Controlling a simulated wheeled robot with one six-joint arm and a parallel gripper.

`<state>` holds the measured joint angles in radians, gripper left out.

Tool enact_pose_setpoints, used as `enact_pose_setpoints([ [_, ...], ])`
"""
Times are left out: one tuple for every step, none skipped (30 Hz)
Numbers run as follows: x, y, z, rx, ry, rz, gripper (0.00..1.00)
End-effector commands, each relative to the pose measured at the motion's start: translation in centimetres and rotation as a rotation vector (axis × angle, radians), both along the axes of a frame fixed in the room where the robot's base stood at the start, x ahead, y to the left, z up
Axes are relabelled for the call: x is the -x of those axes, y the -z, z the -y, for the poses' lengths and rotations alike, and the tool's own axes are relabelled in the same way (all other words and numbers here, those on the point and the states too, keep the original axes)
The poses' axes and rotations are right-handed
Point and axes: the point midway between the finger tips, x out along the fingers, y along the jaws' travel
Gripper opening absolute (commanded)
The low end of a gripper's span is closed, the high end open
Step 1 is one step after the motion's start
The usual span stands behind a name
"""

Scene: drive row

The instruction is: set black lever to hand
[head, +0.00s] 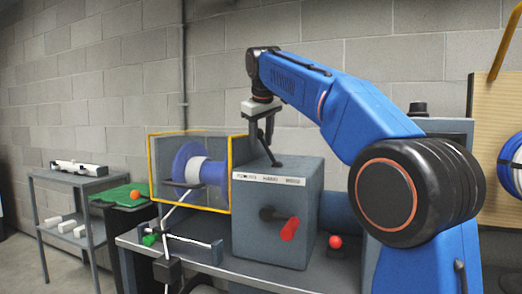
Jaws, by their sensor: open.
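A grey box (275,218) stands on the bench with a white label strip (268,179) along its upper front edge; the print is too small to read. A thin black lever (269,151) rises from the box top and leans up and to the left. My gripper (261,138) is open and points down above the box, its fingers close to the lever's upper end. I cannot tell whether the lever is between the fingers or touching them.
A yellow-edged guard (231,180) around a blue and white spool (190,166) stands left of the box. A red ball-shaped knob (335,241) is right of it. A grey shelf (62,178) is far left.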

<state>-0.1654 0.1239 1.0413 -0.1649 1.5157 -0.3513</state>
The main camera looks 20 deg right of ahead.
Motion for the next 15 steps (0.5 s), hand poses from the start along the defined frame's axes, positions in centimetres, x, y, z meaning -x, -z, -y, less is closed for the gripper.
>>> enact_pose_setpoints([
  [-0.3, 0.7, 0.1, 0.000, 0.000, -0.001, 0.42],
  [-0.5, 1.0, 0.1, 0.000, 0.000, -0.001, 0.42],
  [-0.7, 1.4, 0.2, 0.000, 0.001, -0.001, 0.42],
  [-0.9, 1.7, 0.2, 0.000, 0.001, -0.001, 0.42],
  [-1.0, 2.0, 0.2, 0.000, 0.001, 0.000, 0.42],
  [-1.2, 2.3, 0.3, 0.000, 0.001, -0.001, 0.42],
  [-1.2, 2.4, 0.3, 0.000, 0.001, -0.001, 0.42],
  [-1.3, 2.6, 0.3, 0.000, 0.001, 0.000, 0.42],
  [-1.4, 2.7, 0.3, 0.000, 0.001, 0.000, 0.42],
  [-1.5, 2.8, 0.3, 0.000, 0.001, 0.000, 0.42],
  [-1.5, 2.9, 0.3, -0.001, 0.001, 0.001, 0.42],
  [-1.5, 2.9, 0.3, 0.000, 0.001, 0.001, 0.42],
  [-1.5, 3.0, 0.3, 0.000, 0.001, 0.001, 0.42],
  [-1.6, 3.0, 0.3, 0.000, 0.001, 0.001, 0.42],
  [-1.6, 3.0, 0.3, 0.000, 0.001, 0.001, 0.42],
])
